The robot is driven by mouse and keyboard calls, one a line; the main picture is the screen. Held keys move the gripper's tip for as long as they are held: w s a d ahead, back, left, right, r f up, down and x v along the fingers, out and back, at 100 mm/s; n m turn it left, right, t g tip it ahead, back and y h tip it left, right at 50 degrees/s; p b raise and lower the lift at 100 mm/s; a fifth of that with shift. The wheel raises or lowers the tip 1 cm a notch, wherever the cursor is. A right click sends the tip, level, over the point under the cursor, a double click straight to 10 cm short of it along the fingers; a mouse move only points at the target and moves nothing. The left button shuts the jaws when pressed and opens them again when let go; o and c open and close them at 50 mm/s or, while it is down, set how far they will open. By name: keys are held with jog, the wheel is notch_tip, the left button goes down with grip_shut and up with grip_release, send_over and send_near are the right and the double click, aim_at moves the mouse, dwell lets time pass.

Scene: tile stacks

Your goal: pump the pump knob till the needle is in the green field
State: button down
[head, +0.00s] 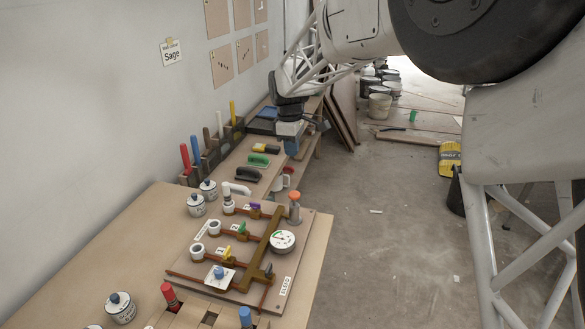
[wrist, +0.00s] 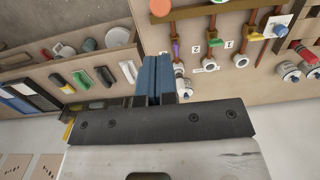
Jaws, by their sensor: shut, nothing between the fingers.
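The pump knob (head: 294,196) is an orange cap on a grey post at the far right corner of the pipe board (head: 315,226). The knob also shows, cut off, at the top edge of the wrist view (wrist: 161,6). The round white gauge (head: 282,241) sits just nearer on the board. It has some green on its face, but the needle is too small to read. My gripper (head: 291,147), with blue fingers, is beyond the board, apart from the knob. Its fingers are pressed together and empty in the wrist view (wrist: 153,75).
The board carries brown pipes with purple, green and yellow valve handles (head: 241,229) and white open ends. Small jars (head: 196,205) stand to its left.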

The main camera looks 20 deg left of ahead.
aim_at(293, 193)
jog(key=f, duration=1.3)
jog(key=shift+s+d+f, duration=0.2)
jog(key=shift+d+f, duration=0.15)
jog(key=shift+f, duration=1.6)
jog(key=shift+r, duration=0.1)
notch_tip(293, 193, up, 14)
jog(key=shift+w+a+r, duration=0.15)
jog(key=shift+w+a, duration=0.05)
jog(key=shift+a, duration=0.2)
dwell(0.6)
